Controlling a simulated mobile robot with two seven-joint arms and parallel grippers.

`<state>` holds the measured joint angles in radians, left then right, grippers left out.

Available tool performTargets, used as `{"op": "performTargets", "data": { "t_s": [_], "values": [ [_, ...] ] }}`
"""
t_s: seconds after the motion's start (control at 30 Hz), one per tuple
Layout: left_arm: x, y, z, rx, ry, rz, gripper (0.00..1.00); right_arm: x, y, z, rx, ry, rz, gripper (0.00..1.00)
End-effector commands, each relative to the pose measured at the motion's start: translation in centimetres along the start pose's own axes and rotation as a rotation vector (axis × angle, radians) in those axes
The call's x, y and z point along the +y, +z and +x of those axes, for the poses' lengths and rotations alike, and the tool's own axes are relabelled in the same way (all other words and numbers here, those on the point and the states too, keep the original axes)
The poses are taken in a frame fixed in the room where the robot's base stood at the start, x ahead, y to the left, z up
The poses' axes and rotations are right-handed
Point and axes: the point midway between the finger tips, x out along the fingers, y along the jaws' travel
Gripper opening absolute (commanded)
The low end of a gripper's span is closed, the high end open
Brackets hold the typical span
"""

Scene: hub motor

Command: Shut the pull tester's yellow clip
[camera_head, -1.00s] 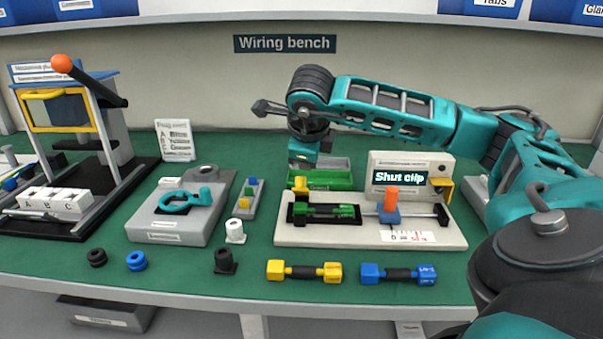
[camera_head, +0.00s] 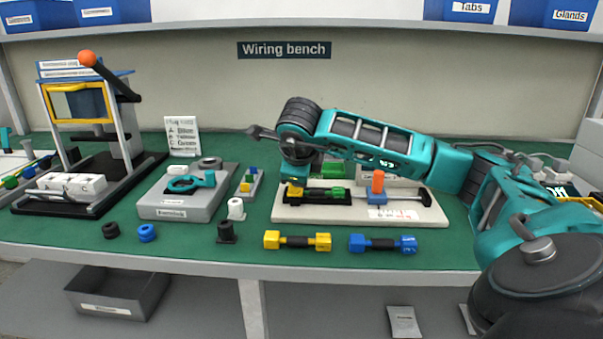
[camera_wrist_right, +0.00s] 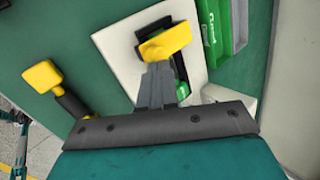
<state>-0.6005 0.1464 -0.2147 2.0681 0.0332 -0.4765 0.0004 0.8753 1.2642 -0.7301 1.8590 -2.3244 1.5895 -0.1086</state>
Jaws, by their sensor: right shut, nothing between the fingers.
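The pull tester is a white base (camera_head: 340,215) with a black and green clamp (camera_head: 322,194), an orange-topped blue slider (camera_head: 377,184) and a rod. Its yellow clip (camera_head: 295,192) is at the clamp's left end. In the right wrist view the yellow clip (camera_wrist_right: 166,41) lies across the black clamp just beyond my fingertips. My right gripper (camera_wrist_right: 158,68) is shut and empty, its tips overlapping the clip's near edge in view. I cannot tell if they touch, or if the clip is fully down. My left gripper is not in view.
A yellow-ended dumbbell-shaped part (camera_head: 297,241) and a blue one (camera_head: 383,244) lie in front of the tester. A green bin (camera_wrist_right: 216,30) stands beside it. A grey fixture (camera_head: 180,208) and a lever press (camera_head: 90,130) are to the left.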

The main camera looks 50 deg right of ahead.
Motion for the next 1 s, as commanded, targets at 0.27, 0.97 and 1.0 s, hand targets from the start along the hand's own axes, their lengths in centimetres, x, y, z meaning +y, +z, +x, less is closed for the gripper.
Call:
{"op": "performTargets", "data": {
  "t_s": [0.27, 0.97, 1.0],
  "values": [
    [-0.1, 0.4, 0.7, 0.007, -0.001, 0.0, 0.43, 1.1, -0.2, 0.8, 0.0, 0.0, 0.0, 0.0],
    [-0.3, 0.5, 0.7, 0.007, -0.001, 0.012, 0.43, 1.4, -0.4, 1.0, 0.006, 0.006, -0.003, 0.0],
    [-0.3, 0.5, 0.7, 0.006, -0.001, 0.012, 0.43, 1.4, -0.4, 1.0, 0.006, 0.007, -0.003, 0.0]
  ]
}}
